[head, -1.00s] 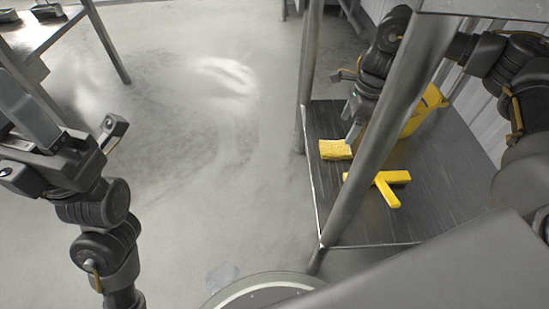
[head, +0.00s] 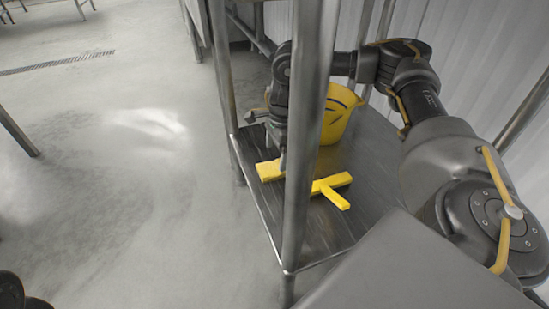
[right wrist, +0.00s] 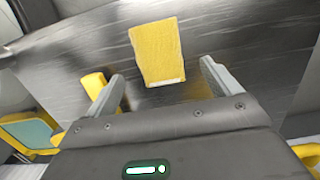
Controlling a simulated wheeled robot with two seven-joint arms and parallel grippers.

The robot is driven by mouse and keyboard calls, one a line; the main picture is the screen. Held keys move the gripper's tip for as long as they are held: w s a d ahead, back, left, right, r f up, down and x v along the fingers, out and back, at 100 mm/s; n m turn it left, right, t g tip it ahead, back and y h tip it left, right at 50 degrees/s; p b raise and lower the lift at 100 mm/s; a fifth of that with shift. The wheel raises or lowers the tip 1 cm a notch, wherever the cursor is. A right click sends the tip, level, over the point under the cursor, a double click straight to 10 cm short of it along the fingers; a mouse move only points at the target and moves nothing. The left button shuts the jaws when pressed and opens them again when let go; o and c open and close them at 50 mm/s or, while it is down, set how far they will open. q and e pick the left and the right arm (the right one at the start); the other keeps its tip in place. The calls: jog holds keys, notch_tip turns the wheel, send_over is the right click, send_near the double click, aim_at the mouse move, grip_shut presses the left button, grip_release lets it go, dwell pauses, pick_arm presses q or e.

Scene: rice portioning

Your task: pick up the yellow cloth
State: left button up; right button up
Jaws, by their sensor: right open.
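The yellow cloth (head: 267,172) lies flat on the lower metal shelf, near its left edge. In the right wrist view the cloth (right wrist: 157,50) lies ahead of my right gripper, in line with the gap between the fingers. My right gripper (head: 282,160) is over the shelf at the cloth, pointing down, and partly hidden by a table leg. In the right wrist view the gripper (right wrist: 160,88) is open with nothing between its fingers. My left gripper is outside the view.
A metal leg (head: 301,130) stands in front of the shelf (head: 318,225). A yellow T-shaped tool (head: 331,187) lies right of the cloth, partly behind that leg. A yellow bucket (head: 338,115) stands behind. A corrugated wall (head: 455,60) is at the right; open floor is at the left.

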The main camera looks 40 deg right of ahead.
aim_at(274, 167)
jog(key=f+b, duration=0.2)
jog(key=f, duration=0.1)
jog(key=f+b, duration=0.2)
jog(key=shift+a, duration=0.3)
jog(key=c, duration=1.1)
jog(key=shift+o, duration=0.2)
jog(key=shift+r+p, duration=0.15)
jog(key=shift+p, duration=0.15)
